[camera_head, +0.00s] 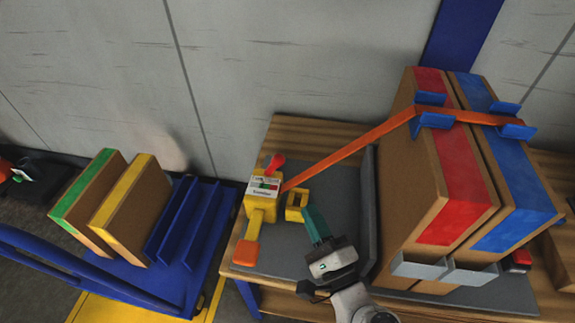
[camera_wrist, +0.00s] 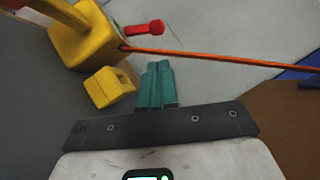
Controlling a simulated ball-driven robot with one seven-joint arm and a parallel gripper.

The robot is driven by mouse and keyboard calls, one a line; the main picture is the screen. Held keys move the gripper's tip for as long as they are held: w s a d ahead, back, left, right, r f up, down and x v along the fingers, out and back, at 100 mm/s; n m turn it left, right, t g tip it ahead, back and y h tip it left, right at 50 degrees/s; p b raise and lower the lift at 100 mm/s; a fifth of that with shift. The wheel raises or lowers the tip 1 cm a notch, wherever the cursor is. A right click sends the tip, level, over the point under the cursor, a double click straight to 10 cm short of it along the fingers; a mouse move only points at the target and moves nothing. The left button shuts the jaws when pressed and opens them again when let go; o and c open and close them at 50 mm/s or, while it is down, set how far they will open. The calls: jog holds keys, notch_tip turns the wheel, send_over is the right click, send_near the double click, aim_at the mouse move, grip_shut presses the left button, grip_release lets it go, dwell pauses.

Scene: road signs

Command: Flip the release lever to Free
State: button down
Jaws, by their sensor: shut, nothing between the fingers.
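A yellow tensioner (camera_head: 262,205) with a white label plate stands on the grey mat at the left part of the wooden table. A red-knobbed lever (camera_head: 274,164) sticks up at its top; in the wrist view the red lever (camera_wrist: 145,28) points right from behind the yellow body (camera_wrist: 88,38). The label has red and green marks, too small to read surely. An orange strap (camera_head: 350,152) runs from the tensioner to two tall boxes. My gripper (camera_head: 309,212) has teal fingers shut and empty, in front of and right of the lever, apart from it. The fingers (camera_wrist: 158,68) also show in the wrist view.
A yellow bracket (camera_head: 296,205) stands close left of my fingers. An orange handle (camera_head: 246,253) projects toward the front. Red- and blue-striped boxes (camera_head: 455,195) and a dark upright plate (camera_head: 368,205) block the right. A blue cart (camera_head: 130,272) with boxes stands left.

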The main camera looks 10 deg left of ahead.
aim_at(274, 166)
jog(key=shift+w+a+r, duration=0.1)
jog(key=p+x, duration=0.2)
jog(key=x, duration=0.7)
jog(key=shift+w+a+r, duration=0.1)
jog(key=shift+w+a, duration=0.05)
jog(key=shift+w, duration=0.2)
jog(key=shift+r+p, duration=0.2)
jog(key=shift+p, duration=0.3)
